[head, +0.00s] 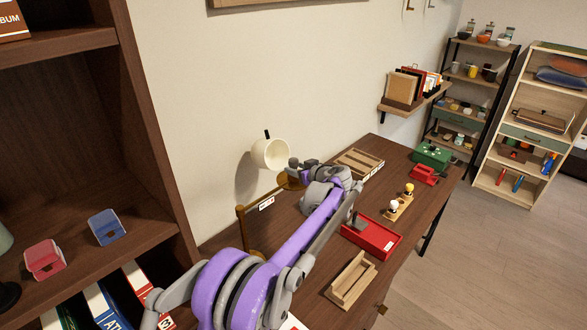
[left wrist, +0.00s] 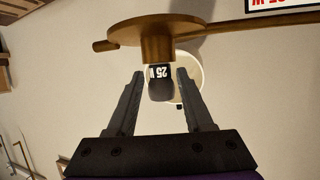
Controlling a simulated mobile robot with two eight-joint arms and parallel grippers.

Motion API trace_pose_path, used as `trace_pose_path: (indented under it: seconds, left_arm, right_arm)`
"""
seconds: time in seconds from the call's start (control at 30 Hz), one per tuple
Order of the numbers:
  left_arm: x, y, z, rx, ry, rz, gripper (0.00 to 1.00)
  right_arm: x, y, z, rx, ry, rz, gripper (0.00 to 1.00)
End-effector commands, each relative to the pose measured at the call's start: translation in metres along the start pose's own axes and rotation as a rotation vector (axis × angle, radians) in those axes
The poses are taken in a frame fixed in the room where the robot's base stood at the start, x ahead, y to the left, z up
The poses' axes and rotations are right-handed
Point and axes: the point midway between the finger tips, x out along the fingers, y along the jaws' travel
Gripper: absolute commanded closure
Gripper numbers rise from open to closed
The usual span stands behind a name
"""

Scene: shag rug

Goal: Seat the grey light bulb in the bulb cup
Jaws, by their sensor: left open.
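The grey light bulb (left wrist: 160,88) is a dark grey piece marked 25 W. In the left wrist view it lies between the fingers of my left gripper (left wrist: 160,74), with a gap on each side. My left gripper (head: 297,168) is open at the wall side of the desk. The bulb's upper end meets a brown collar under a brown disc (left wrist: 155,27); I take this to be the bulb cup, and cannot tell how deep the bulb sits. In the head view the disc (head: 289,183) shows partly behind my gripper, which hides the bulb. My right gripper is not in view.
A white lampshade (head: 268,153) stands close to my left gripper. A labelled wooden rail (head: 250,211) is below it. The desk also holds a slotted wooden tray (head: 360,161), a bulb block (head: 398,207), a red tray (head: 372,238) and a wooden holder (head: 350,281).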

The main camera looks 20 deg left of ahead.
Motion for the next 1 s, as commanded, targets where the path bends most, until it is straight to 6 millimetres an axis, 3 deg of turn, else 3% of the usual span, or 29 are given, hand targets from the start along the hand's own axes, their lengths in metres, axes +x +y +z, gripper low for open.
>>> trace_pose_path:
  seconds: [0.33,0.67,0.97,1.0]
  left_arm:
    - [0.047,0.0,-0.001,-0.001,-0.001,-0.001,0.49]
    - [0.056,0.0,0.0,0.0,-0.001,0.001,0.49]
    - [0.055,0.0,0.0,0.0,-0.001,0.001,0.99]
    - [0.055,0.0,0.0,0.0,-0.001,0.001,1.0]
  right_arm:
    - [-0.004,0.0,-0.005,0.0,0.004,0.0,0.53]
    - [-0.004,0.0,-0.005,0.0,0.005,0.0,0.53]
    - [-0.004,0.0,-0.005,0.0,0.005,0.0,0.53]
    - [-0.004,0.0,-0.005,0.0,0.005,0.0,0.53]
